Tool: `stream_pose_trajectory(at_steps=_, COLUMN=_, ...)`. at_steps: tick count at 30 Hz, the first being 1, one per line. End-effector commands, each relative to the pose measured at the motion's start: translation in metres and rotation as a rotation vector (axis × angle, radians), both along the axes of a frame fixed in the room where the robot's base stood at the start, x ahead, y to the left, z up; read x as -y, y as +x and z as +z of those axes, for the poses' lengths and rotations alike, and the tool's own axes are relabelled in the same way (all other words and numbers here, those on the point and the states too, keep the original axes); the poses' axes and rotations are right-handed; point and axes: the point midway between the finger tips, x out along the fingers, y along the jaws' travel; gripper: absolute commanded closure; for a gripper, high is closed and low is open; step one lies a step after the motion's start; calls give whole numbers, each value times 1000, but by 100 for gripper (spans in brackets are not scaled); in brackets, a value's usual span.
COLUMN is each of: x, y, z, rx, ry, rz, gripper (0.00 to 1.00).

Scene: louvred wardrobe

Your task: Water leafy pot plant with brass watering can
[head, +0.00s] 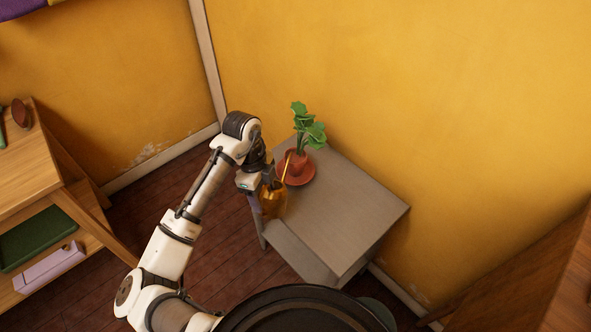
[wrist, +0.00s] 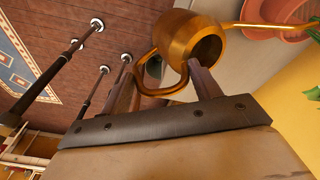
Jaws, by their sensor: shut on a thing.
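The brass watering can (head: 272,199) is at the left edge of the grey side table (head: 352,205) in the head view. My gripper (head: 262,182) is shut on its handle. In the wrist view the can (wrist: 187,38) and its curved handle (wrist: 147,85) show between the fingers of my gripper (wrist: 160,85). Its long spout (wrist: 262,25) points towards the pot. The leafy plant (head: 309,128) stands upright in a terracotta pot (head: 297,167) on a reddish saucer (head: 303,181), at the table's back left. The spout tip's exact height over the pot is unclear.
The right part of the tabletop is clear. A yellow wall (head: 420,90) stands close behind the table. A wooden shelf unit (head: 30,180) with a green tray (head: 40,238) and a pale box (head: 48,268) is at the left. A wooden panel (head: 530,265) is at lower right.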

Motion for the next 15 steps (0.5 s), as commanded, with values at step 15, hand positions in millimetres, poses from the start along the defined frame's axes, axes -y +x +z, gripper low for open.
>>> stream_pose_trajectory(at_steps=15, x=0, y=1, z=4, rx=-12, ry=5, rz=-1, gripper=100)
